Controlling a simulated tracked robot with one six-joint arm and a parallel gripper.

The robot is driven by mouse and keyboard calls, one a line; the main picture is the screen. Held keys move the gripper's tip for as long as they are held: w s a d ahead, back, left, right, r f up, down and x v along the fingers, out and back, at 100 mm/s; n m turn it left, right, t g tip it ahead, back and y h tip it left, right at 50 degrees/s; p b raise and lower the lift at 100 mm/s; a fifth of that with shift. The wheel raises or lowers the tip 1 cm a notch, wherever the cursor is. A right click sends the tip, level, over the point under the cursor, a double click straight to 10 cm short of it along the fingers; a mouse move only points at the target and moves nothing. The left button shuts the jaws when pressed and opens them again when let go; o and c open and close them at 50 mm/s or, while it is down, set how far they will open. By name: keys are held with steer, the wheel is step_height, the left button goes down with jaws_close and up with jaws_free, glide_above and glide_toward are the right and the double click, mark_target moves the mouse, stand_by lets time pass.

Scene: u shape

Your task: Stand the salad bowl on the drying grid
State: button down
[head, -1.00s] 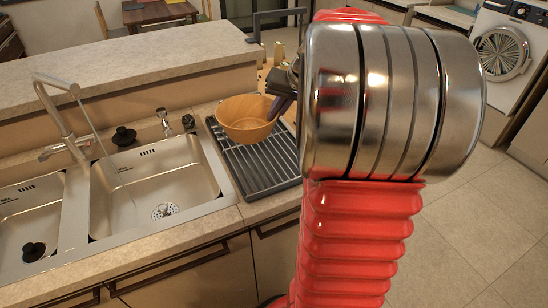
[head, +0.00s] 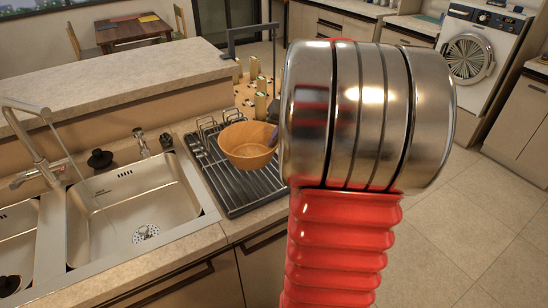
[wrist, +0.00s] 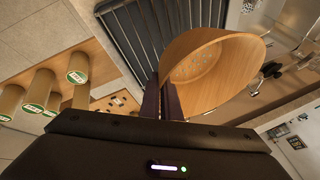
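The salad bowl (head: 246,150) is orange-brown wood and shows over the back and middle of the drying grid. The drying grid (head: 232,187) is a dark ribbed rack on the counter right of the sink. In the wrist view the bowl (wrist: 235,75) is tilted in the picture, with slats of the drying grid (wrist: 143,35) behind it. My gripper (wrist: 162,97) is shut on the bowl's rim; in the head view my arm hides most of it. I cannot tell whether the bowl's base touches the grid.
A sink (head: 135,205) with a tap (head: 40,150) lies left of the grid. A wire rack (head: 207,128) stands at the grid's back. Several cylinders with green-marked tops (wrist: 78,68) stand on a board beyond. A raised counter (head: 120,75) runs behind.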

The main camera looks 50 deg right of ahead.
steer(key=shift+f, duration=1.1)
steer(key=shift+f, duration=1.85)
steer(key=shift+f, duration=0.1)
steer(key=c, duration=2)
jaws_free()
steer(key=v, duration=1.2)
